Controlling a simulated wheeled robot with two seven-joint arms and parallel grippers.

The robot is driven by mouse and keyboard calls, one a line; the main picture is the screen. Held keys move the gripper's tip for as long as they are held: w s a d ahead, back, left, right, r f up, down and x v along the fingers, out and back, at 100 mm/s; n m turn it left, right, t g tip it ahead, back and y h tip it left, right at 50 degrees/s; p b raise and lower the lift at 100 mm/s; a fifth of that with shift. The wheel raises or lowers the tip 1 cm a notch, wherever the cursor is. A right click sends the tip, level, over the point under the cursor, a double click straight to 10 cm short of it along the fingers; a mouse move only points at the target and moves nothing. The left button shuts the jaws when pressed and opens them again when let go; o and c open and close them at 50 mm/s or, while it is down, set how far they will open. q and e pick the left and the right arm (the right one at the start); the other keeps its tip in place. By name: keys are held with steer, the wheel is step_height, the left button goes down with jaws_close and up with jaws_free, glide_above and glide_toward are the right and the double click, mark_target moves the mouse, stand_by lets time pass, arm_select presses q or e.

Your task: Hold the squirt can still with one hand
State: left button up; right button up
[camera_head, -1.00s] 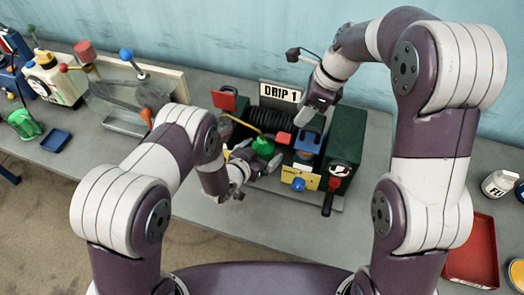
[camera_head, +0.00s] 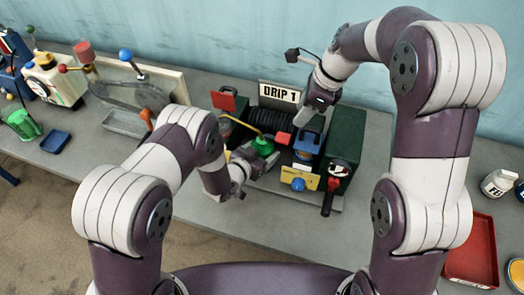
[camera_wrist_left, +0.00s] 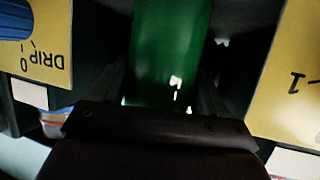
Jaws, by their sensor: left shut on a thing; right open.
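The squirt can is a green can (camera_head: 263,146) with a thin yellow spout, in front of the DRIP 1 sign in the head view. My left gripper (camera_head: 262,160) is shut on it. In the left wrist view the green body (camera_wrist_left: 170,50) stands between the dark fingers (camera_wrist_left: 168,95). The can's lower part is hidden in the head view. My right gripper (camera_head: 308,122) is open, above a blue-topped container at the right of the machine; its fingertips are hard to make out.
The machine has a DRIP 1 sign (camera_head: 279,93), a black ribbed cylinder (camera_head: 270,120), a dark green box (camera_head: 346,140) and a yellow label plate (camera_head: 300,179) close to the can. A red tray (camera_head: 472,255) lies at the right. Bench space left of the red tray is clear.

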steer(key=shift+c, duration=1.2)
steer(key=shift+n, duration=0.8)
steer(key=a, duration=0.1)
steer(key=s+a+r, duration=0.1)
steer(key=a, duration=0.2)
steer(key=shift+s+a+r, duration=0.2)
steer(key=shift+a+r, duration=0.05)
steer(key=shift+r, duration=0.1)
jaws_close()
steer(key=r+n+t+h, duration=0.1)
steer(key=n, duration=0.4)
steer(key=s+r+n+h, duration=0.1)
steer(key=n+h, duration=0.1)
steer(key=n, duration=0.3)
steer(key=r+n+t+h, duration=0.1)
steer(key=r+n+h, duration=0.1)
steer(key=n, duration=0.3)
steer(key=shift+s+a+t, duration=0.15)
steer(key=shift+a+t, duration=0.05)
steer(key=shift+t, duration=0.1)
